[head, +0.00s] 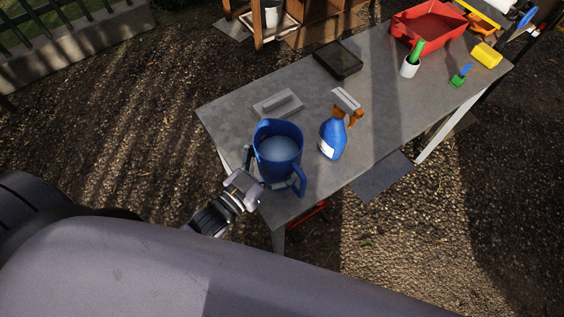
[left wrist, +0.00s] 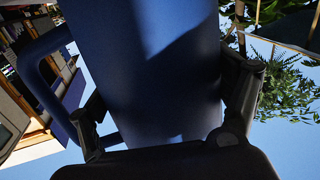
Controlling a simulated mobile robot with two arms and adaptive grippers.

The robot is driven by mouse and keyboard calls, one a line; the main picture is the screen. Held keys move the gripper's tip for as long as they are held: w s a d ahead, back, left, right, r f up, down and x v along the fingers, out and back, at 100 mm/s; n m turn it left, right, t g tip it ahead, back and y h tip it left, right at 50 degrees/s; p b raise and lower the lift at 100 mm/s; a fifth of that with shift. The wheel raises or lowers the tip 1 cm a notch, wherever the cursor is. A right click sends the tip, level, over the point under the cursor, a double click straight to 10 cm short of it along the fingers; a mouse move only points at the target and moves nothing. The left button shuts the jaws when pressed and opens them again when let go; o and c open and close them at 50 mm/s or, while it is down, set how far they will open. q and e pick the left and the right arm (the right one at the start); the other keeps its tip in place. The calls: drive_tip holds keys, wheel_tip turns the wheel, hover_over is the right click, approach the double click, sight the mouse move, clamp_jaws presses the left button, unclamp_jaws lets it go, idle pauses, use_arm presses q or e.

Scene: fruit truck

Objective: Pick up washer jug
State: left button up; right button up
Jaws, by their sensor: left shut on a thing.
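The washer jug is a blue jug (head: 279,155) with an open top and a handle on its right side, at the near left corner of the grey table (head: 225,112). My left gripper (head: 252,180) is at the jug's near left side and shut on its body. In the left wrist view the jug (left wrist: 150,70) fills the middle between the two fingers of my left gripper (left wrist: 165,115), with its handle to the left. I cannot tell whether the jug's base touches the table. My right gripper is not in view.
A blue spray bottle (head: 333,138) stands close to the right of the jug. A grey trowel-like block (head: 278,105) lies behind it.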

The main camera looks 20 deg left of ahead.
use_arm(q)
drive_tip(key=c, duration=0.4)
drive_tip(key=shift+r, duration=0.15)
drive_tip(key=shift+r, duration=0.1)
